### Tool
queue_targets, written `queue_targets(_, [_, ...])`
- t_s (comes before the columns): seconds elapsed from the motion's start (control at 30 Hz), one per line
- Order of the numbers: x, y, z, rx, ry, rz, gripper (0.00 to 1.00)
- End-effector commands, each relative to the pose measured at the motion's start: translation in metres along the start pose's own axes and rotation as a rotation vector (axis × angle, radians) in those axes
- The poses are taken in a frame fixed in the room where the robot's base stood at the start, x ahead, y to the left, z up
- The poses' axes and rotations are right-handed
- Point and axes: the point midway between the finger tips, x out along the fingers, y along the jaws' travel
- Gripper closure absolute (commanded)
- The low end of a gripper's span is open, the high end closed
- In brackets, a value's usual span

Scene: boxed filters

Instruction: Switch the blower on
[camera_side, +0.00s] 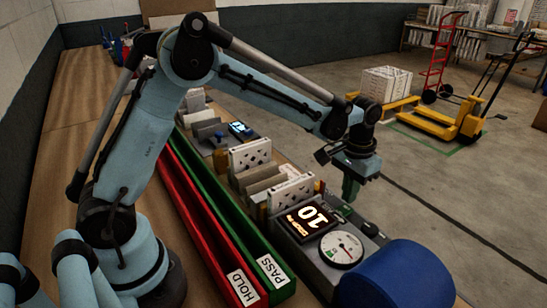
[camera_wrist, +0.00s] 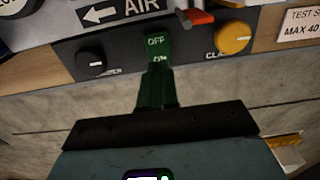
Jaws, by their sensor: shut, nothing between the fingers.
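The blower's switch is a green rocker (camera_wrist: 156,46) on a dark panel in the wrist view, marked OFF at its upper end, with a second, partly covered marking at its lower end. My gripper (camera_wrist: 157,72) is shut and empty, its green fingers pointing at the rocker's lower end. I cannot tell whether the fingertips touch it.
Beside the rocker are a black knob (camera_wrist: 92,61), a yellow knob (camera_wrist: 232,38) and a red lever (camera_wrist: 200,17). A red chute (camera_side: 218,250) marked HOLD and a green chute (camera_side: 250,245) marked PASS run along the bench. Boxed filters (camera_side: 290,192) stand behind the display.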

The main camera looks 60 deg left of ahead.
Motion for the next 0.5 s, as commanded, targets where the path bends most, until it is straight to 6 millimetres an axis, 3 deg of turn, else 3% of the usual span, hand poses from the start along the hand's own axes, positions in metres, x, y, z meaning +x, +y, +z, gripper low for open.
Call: queue_targets(0.5, [-0.038, 0.000, 0.000, 0.000, 0.000, 0.000, 1.00])
